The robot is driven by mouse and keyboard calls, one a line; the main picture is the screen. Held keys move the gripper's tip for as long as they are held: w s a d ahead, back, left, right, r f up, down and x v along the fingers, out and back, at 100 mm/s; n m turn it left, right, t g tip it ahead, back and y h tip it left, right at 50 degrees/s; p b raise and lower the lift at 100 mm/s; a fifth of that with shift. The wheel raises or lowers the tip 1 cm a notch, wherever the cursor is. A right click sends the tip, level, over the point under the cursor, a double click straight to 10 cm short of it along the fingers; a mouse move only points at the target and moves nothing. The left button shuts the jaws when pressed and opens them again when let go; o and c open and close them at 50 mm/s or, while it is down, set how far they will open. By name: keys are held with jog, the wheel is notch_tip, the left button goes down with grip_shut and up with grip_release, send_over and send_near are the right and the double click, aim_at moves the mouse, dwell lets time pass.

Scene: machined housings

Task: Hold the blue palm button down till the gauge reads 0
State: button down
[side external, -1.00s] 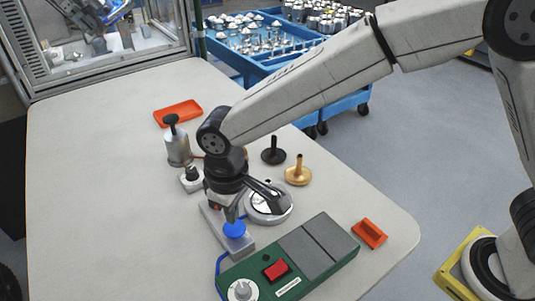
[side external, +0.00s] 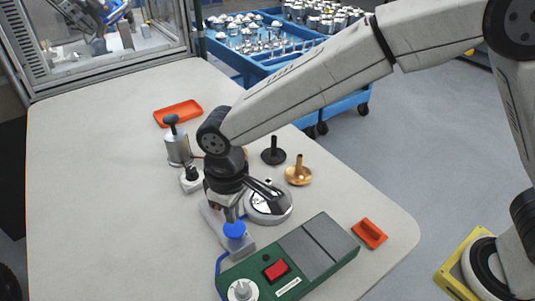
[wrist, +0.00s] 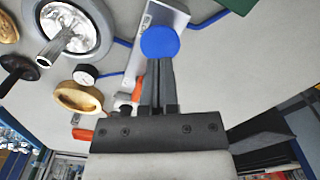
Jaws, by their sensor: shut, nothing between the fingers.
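The blue palm button (side external: 235,230) sits on a grey plate (side external: 213,216) beside the green box. My gripper (side external: 230,217) points down over it, with its fingertips at or just above the button's top. In the wrist view the shut fingers (wrist: 159,68) end at the near edge of the blue button (wrist: 160,43). I cannot tell whether they touch it or whether it is pressed down.
A green box (side external: 288,268) with a red switch and a white dial stands in front. A round metal housing (side external: 268,206), a brass part (side external: 298,172) and a black part (side external: 273,152) are close by. A silver cylinder (side external: 178,148) stands behind. The table's left side is clear.

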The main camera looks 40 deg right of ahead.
aim_at(234, 227)
jog(key=shift+f, duration=0.15)
jog(key=shift+f, duration=0.75)
jog(key=shift+f, duration=0.65)
jog(key=shift+r, duration=0.15)
dwell(0.8)
jog(key=shift+r, duration=2.9)
